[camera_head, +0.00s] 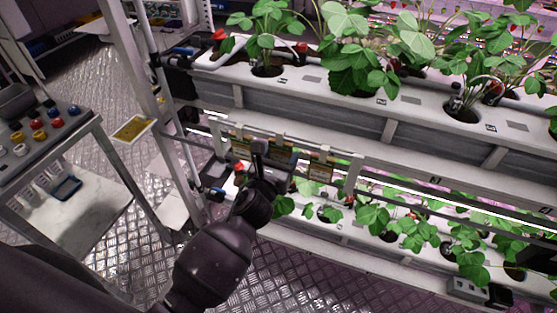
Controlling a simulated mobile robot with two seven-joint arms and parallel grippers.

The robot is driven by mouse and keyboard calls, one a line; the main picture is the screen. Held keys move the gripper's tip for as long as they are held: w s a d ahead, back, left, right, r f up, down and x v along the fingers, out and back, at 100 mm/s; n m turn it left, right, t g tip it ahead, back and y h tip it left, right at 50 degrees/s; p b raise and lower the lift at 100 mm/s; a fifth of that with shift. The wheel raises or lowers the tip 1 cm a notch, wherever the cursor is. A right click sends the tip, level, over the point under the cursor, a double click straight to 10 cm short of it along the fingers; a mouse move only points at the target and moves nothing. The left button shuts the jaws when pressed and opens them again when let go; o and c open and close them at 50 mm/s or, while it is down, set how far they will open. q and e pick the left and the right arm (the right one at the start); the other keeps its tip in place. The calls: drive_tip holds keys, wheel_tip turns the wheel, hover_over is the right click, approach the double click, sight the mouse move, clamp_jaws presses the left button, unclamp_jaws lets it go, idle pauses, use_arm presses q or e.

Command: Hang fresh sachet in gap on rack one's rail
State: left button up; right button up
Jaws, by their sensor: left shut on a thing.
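Rack one's rail (290,139) is a pale bar below the upper planter trough. Small brown-and-yellow sachets hang along it. One sachet (321,168) hangs clear to the right of my left gripper, and another (241,143) shows just left of it. My left gripper (262,150) is at the rail, in front of the sachets. It is shut on a sachet that its dark fingers and wrist mostly hide. I cannot tell whether the held sachet touches the rail.
Strawberry plants grow in the upper white trough (330,88) and in a lower row (390,225). A grey cart (60,140) with several coloured-capped containers stands at left. A yellow card (133,129) is by the rack post. The metal floor between cart and rack is open.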

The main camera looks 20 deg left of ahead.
use_arm(q)
drive_tip(key=shift+f, duration=0.35)
drive_tip(key=o, duration=0.8)
drive_tip(key=shift+s, duration=0.15)
drive_tip(key=s, duration=1)
drive_tip(key=shift+s+a, duration=0.2)
drive_tip(key=shift+s, duration=0.1)
